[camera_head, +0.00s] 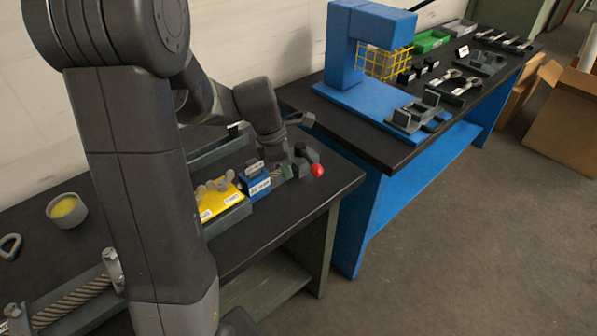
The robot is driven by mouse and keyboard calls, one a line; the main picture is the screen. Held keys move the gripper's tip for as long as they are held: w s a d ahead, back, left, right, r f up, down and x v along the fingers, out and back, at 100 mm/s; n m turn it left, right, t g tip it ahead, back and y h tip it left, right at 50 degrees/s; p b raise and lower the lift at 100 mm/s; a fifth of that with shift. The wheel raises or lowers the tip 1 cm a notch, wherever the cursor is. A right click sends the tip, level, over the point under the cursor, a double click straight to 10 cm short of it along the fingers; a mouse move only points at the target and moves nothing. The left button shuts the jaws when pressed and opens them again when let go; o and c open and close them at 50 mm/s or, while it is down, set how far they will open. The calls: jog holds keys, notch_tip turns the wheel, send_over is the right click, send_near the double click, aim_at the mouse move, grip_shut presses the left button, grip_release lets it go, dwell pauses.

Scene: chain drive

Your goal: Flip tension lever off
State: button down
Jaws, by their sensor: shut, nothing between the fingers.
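The tension lever (307,154) is a short dark arm with a red ball knob (317,170) at its end. It sits at the right end of the near bench, and the knob is near the bench's front edge. My gripper (296,166) is just left of the knob, low over the bench end and close to the lever. I cannot tell from this view whether it touches the lever. The fingers are small and dark here. They look shut and hold nothing. The lever's base is partly hidden by my gripper and wrist.
A blue labelled block (257,186) and a yellow plate (217,197) with wing-shaped knobs stand left of my gripper. A cup (67,212) with yellow contents is farther left. A blue press (368,55) stands on the second bench, across a narrow gap.

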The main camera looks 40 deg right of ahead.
jog(key=v, duration=0.8)
jog(key=shift+d, duration=0.1)
jog(key=x, duration=0.9)
jog(key=shift+s+d+f, duration=0.25)
jog(key=shift+w+d+f+m+b, duration=0.1)
jog(key=shift+d+f+m+b, duration=0.05)
jog(key=shift+d+m+b, duration=0.15)
jog(key=shift+w+d+r+m+b, duration=0.15)
jog(key=shift+w+r+m+b, duration=0.15)
jog(key=shift+w+m+b, duration=0.45)
jog(key=shift+m+g+y, duration=0.3)
jog(key=shift+m, duration=0.15)
jog(key=shift+w+a+r+m, duration=0.1)
jog(key=shift+w+a+m, duration=0.35)
jog(key=shift+m, duration=0.25)
jog(key=shift+s, duration=0.1)
